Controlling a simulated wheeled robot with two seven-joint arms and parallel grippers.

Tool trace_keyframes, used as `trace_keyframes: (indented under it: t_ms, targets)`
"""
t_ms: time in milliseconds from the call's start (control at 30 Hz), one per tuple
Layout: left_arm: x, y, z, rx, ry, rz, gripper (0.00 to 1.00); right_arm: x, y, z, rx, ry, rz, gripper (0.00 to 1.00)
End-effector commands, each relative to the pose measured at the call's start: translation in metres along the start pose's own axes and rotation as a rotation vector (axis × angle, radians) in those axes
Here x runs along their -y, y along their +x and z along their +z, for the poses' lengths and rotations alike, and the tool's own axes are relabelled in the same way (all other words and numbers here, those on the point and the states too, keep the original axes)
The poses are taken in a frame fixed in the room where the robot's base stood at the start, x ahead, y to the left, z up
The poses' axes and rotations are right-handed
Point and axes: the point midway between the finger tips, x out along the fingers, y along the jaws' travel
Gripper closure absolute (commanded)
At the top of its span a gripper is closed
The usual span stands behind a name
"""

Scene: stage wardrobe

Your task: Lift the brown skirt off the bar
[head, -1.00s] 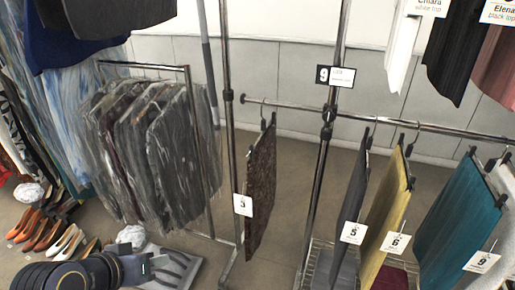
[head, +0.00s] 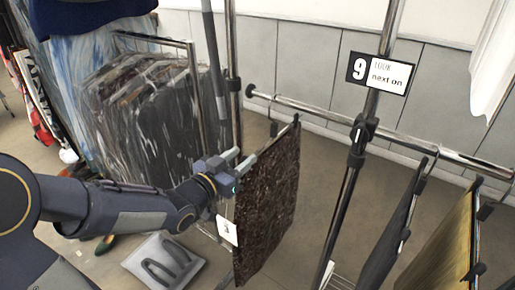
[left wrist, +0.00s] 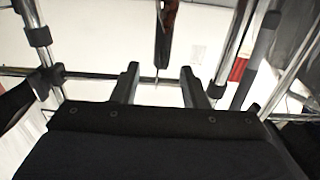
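The brown skirt (head: 267,205) is dark and mottled, and hangs from a hanger on the chrome bar (head: 310,113). A white tag (head: 227,231) hangs by its left edge. My left gripper (head: 241,162) is open and empty beside the skirt's upper left edge, near the hanger. In the left wrist view, the fingers of my left gripper (left wrist: 159,76) are spread apart. The skirt (left wrist: 167,28) shows there edge-on beyond the gap, with the bar (left wrist: 95,72) running across. I cannot tell whether a finger touches the skirt. My right gripper is out of view.
A dark skirt (head: 392,235) and a yellow skirt (head: 445,240) hang further right on the bar. An upright post (head: 345,190) with a sign (head: 378,73) stands between. A rack of bagged garments (head: 150,120) is behind my left arm. Open floor lies right of the brown skirt.

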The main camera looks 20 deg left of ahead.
Motion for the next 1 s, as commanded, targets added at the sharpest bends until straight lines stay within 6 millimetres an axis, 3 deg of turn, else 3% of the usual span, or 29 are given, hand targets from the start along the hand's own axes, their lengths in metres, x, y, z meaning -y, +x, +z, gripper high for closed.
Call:
trace_keyframes:
  t_ms: [167, 800, 1000]
  targets:
    - [0.0, 0.012, -0.001, 0.0, 0.002, 0.002, 0.6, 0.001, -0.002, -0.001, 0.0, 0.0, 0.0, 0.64]
    - [-0.001, 0.088, -0.002, 0.002, 0.001, 0.001, 0.6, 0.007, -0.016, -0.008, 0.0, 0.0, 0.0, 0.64]
    - [0.0, 0.112, 0.001, -0.002, 0.002, 0.0, 0.6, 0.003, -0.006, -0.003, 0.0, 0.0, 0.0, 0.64]
